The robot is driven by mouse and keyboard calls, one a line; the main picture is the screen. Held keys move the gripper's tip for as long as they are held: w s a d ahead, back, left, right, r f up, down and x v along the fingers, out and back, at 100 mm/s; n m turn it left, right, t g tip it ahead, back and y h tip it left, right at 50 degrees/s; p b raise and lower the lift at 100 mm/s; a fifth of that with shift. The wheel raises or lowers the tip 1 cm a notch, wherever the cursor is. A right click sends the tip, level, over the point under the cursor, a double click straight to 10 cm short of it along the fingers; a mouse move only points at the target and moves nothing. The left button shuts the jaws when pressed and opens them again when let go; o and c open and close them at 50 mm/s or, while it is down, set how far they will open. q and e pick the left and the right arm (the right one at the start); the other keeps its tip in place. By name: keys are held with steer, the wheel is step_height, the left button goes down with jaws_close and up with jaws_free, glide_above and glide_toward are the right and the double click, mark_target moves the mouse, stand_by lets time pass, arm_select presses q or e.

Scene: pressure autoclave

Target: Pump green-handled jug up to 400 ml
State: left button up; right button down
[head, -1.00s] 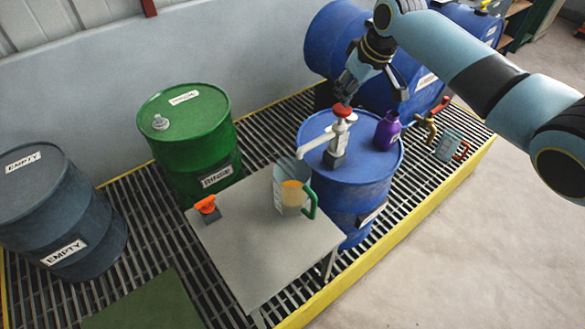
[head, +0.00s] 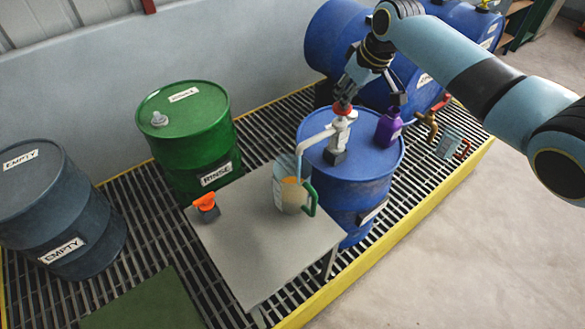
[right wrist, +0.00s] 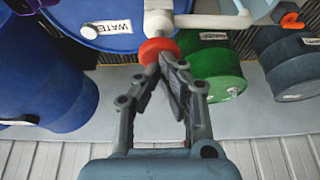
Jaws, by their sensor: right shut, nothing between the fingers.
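The jug (head: 287,196) with a green handle (head: 311,198) stands upright on the grey table. It holds some orange-yellow liquid; its scale is too small to read. The white pump (head: 338,140) with a red knob (head: 342,108) sits on a blue drum, its spout (head: 312,139) reaching over the jug. My right gripper (head: 344,98) is shut and empty, fingertips at the red knob. In the right wrist view the fingertips of this gripper (right wrist: 161,64) meet at the edge of the red knob (right wrist: 157,49); firm contact is hard to tell. My left gripper is not in view.
A purple bottle (head: 388,128) stands on the blue drum (head: 375,163) beside the pump. An orange-topped object (head: 206,204) is on the table's far left corner. A green RINSE drum (head: 188,130) and a dark EMPTY drum (head: 50,215) stand left. The table's front is clear.

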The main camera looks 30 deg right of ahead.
steer(key=shift+f+b, duration=0.6)
steer(key=shift+f, duration=0.7)
steer(key=shift+s, duration=0.1)
steer(key=shift+r, duration=0.1)
step_height(320, 180, up, 2)
steer(key=p, duration=0.2)
steer(key=shift+r+p, duration=0.15)
steer(key=shift+p, duration=0.2)
steer(key=shift+r+p, duration=0.4)
steer(key=shift+r, duration=0.65)
step_height(320, 180, up, 6)
